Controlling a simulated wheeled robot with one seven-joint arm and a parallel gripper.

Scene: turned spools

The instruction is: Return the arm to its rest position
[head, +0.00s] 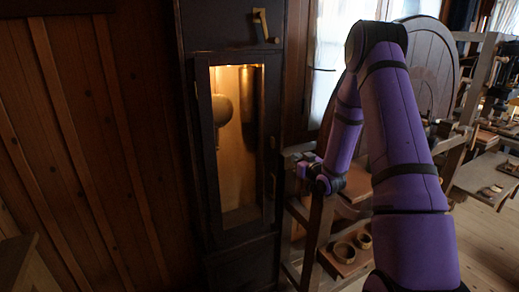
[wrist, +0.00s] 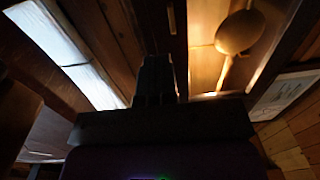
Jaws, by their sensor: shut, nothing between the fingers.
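My purple arm (head: 405,150) rises on the right of the head view, bends at the top and reaches down and away. My gripper (head: 302,168) is at its far end, small in the head view, just right of the tall dark clock case. In the wrist view my gripper (wrist: 157,62) shows as a dark shape with its fingers together and nothing seen between them.
The clock case (head: 194,150) has a lit opening with a round pendulum bob (head: 223,110), also seen in the wrist view (wrist: 240,32). A wooden tray (head: 345,267) with ring-shaped pieces sits below my gripper. A large wooden wheel (head: 432,65) stands behind my arm.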

